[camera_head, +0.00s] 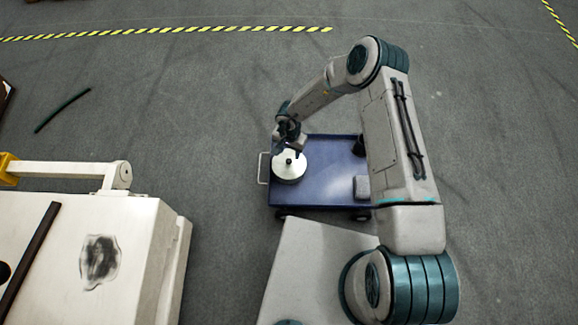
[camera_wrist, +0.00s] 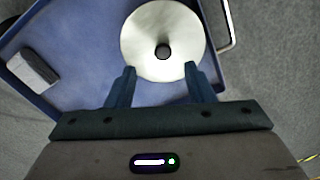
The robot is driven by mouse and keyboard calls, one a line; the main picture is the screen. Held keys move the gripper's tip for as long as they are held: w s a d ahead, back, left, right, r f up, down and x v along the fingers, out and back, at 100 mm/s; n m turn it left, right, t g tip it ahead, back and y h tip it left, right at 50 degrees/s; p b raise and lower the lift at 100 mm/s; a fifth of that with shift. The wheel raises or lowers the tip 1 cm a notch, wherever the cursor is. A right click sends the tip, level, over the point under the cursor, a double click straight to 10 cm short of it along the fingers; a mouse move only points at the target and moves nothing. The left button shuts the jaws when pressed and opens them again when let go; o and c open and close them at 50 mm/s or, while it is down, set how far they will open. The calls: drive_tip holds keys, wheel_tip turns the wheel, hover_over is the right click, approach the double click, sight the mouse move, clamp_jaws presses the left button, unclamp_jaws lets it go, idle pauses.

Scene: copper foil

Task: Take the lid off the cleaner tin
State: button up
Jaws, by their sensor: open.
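The cleaner tin (camera_head: 287,174) stands on a blue cart near its left edge. Its round, pale metal lid (camera_head: 291,166) is on top, with a dark knob (camera_head: 289,161) at the centre. In the wrist view the lid (camera_wrist: 145,50) fills the upper middle and its knob (camera_wrist: 163,52) lies just beyond the fingertips. My gripper (camera_wrist: 160,72) is open and empty, with its two fingers apart over the near part of the lid. In the head view my gripper (camera_head: 290,147) is at the tin's far side. The tin's body is mostly hidden under the lid in the wrist view.
The blue cart (camera_head: 325,185) has a metal handle (camera_head: 263,168) on its left. A grey-white block (camera_wrist: 33,70) sits on it, and a dark cup-like item (camera_head: 359,146) stands at its right edge. A large white machine (camera_head: 120,235) is at the left.

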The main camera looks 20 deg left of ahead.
sight(289, 160)
drive_tip(key=f+b, duration=0.1)
drive_tip(key=f, duration=0.1)
drive_tip(key=f+b, duration=0.1)
drive_tip(key=f, duration=0.2)
drive_tip(key=f+b, duration=0.1)
drive_tip(key=f, duration=0.1)
drive_tip(key=shift+w+a+f, duration=0.15)
drive_tip(key=shift+w+a, duration=0.05)
drive_tip(key=shift+w, duration=0.05)
clamp_jaws()
